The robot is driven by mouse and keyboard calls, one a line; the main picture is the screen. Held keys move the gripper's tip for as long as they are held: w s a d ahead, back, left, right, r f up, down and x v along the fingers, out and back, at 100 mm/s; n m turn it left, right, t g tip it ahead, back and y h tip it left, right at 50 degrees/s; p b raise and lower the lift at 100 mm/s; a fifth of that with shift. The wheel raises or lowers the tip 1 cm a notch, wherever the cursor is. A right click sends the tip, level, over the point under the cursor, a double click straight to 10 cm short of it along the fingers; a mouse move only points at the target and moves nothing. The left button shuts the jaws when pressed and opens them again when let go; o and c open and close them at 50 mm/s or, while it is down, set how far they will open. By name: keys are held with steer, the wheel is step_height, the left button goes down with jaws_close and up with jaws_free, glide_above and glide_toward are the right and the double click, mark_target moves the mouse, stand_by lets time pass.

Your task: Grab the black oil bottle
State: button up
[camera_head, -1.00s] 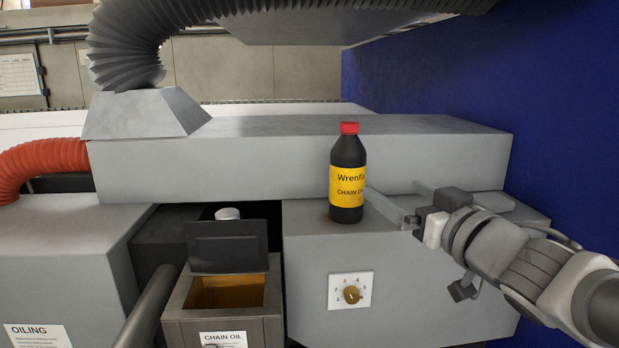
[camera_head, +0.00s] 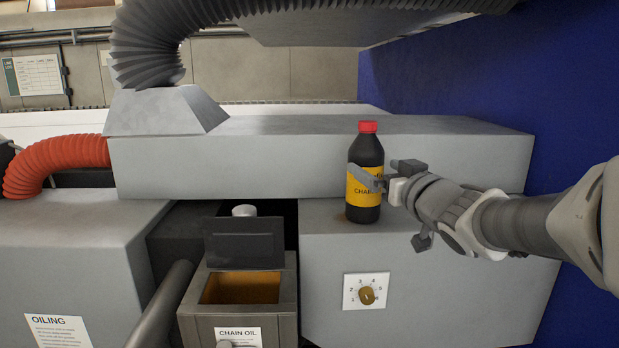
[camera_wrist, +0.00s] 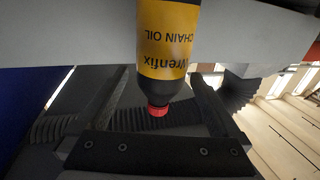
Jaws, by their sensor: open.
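The black oil bottle (camera_head: 366,208) has a red cap and a yellow "CHAIN OIL" label. It stands upright on the grey machine ledge in the head view. My gripper (camera_head: 366,179) is at the bottle's label height, with one finger across the front of the label. The other finger is hidden behind the bottle there. In the wrist view the bottle (camera_wrist: 166,45) appears upside down between the two fingers of my open gripper (camera_wrist: 160,95). Gaps show on both sides of it.
An open chain oil box (camera_head: 238,325) with a raised dark lid sits left of the bottle. A numbered dial (camera_head: 366,292) is on the front below it. A grey housing (camera_head: 250,165) runs behind, and a blue wall (camera_head: 450,85) stands at right.

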steer(key=x, duration=0.5)
steer(key=shift+a, duration=0.1)
jaws_close()
steer(key=shift+r, duration=0.15)
